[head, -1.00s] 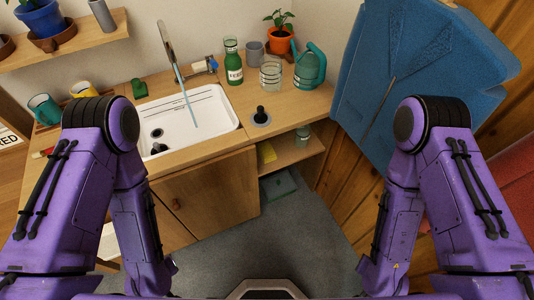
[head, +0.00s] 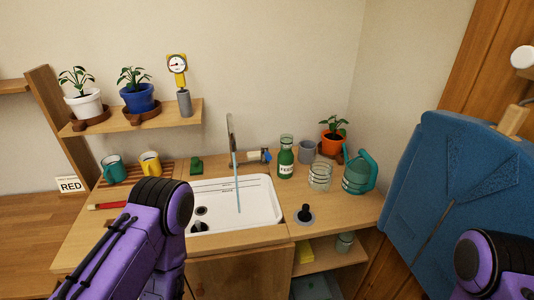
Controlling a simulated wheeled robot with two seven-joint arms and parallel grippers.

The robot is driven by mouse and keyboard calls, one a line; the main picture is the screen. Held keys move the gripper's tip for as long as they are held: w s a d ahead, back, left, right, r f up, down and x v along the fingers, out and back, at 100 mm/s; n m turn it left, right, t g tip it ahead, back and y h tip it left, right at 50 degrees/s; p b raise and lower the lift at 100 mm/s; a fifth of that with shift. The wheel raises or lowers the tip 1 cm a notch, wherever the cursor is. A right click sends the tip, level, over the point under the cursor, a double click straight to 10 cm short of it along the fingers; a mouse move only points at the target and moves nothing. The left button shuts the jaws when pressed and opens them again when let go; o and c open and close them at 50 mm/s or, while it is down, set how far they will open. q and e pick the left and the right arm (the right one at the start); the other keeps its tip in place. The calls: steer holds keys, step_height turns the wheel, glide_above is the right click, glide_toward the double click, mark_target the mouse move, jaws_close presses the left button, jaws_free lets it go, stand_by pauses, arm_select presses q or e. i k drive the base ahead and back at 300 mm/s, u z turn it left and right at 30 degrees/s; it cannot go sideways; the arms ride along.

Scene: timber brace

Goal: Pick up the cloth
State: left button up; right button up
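A small yellow piece, which may be the folded cloth, lies on the open shelf (head: 322,258) under the counter, right of the cabinet door. The yellow piece (head: 303,252) is partly hidden by the counter edge, and I cannot tell for certain that it is cloth. Neither of my grippers shows in the head view. Only upper parts of my purple arms are visible, one at the lower left and one at the lower right.
A white sink (head: 258,197) with a tall tap is set in the wooden counter (head: 345,206). A large blue padded panel (head: 450,185) bounds the right.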

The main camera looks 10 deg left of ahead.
mark_target(305, 253)
steer(key=k, duration=0.5)
steer(key=u, duration=1.85)
steer(key=i, duration=0.65)
steer(key=z, duration=1.15)
